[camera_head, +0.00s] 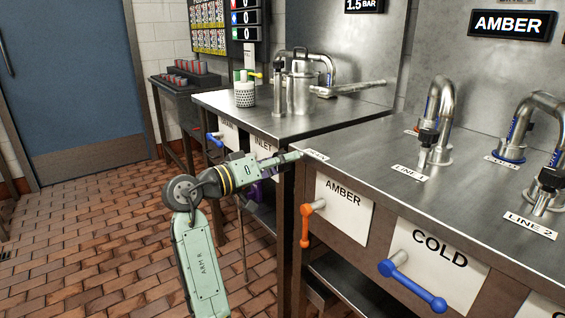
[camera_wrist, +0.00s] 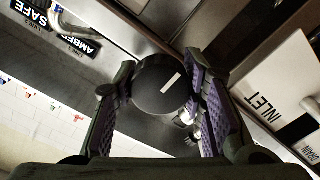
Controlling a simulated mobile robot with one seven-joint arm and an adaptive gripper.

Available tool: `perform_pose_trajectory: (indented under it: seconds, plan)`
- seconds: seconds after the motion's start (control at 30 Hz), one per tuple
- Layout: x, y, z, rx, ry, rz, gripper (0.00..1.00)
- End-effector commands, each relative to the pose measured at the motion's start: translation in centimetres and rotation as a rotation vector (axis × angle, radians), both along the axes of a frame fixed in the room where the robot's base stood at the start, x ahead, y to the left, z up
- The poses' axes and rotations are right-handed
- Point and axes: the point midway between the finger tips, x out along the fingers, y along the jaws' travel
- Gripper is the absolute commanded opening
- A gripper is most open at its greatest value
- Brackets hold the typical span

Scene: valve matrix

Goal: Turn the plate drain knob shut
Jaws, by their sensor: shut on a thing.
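A round black knob (camera_wrist: 163,85) with a white line on its face is in the middle of the wrist view. No name is readable on it. My gripper (camera_wrist: 161,70) has one purple-padded finger on each side of the knob and is shut on it. The white line runs at a slant in the picture. A DRAIN label (camera_wrist: 313,150) and an INLET label (camera_wrist: 263,107) show right of the knob.
The steel bench (camera_head: 360,150) edge runs just right of my arm. An orange lever (camera_head: 306,225) under AMBER and a blue lever (camera_head: 415,282) under COLD stick out from its front. A second bench (camera_head: 300,122) stands behind. The brick floor (camera_head: 90,240) at left is clear.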

Motion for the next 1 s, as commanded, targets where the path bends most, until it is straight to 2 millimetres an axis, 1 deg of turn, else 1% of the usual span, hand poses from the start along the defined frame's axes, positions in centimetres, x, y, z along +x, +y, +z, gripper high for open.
perform_pose_trajectory:
  seconds: [0.2, 0.23, 0.5, 0.83, 0.93, 1.0]
  plan:
    - [0.0, 0.0, 0.0, 0.002, 0.000, 0.000, 0.10]
    - [0.0, 0.0, 0.0, 0.002, 0.000, 0.000, 0.40]
    - [0.0, 0.0, 0.0, 0.000, 0.000, 0.001, 0.58]
    - [-0.1, 0.1, 0.0, -0.001, 0.001, 0.001, 0.59]
    - [-0.5, 0.8, 0.0, -0.002, 0.000, 0.003, 0.59]
    - [-1.1, 1.7, 0.0, -0.002, 0.000, 0.003, 0.59]
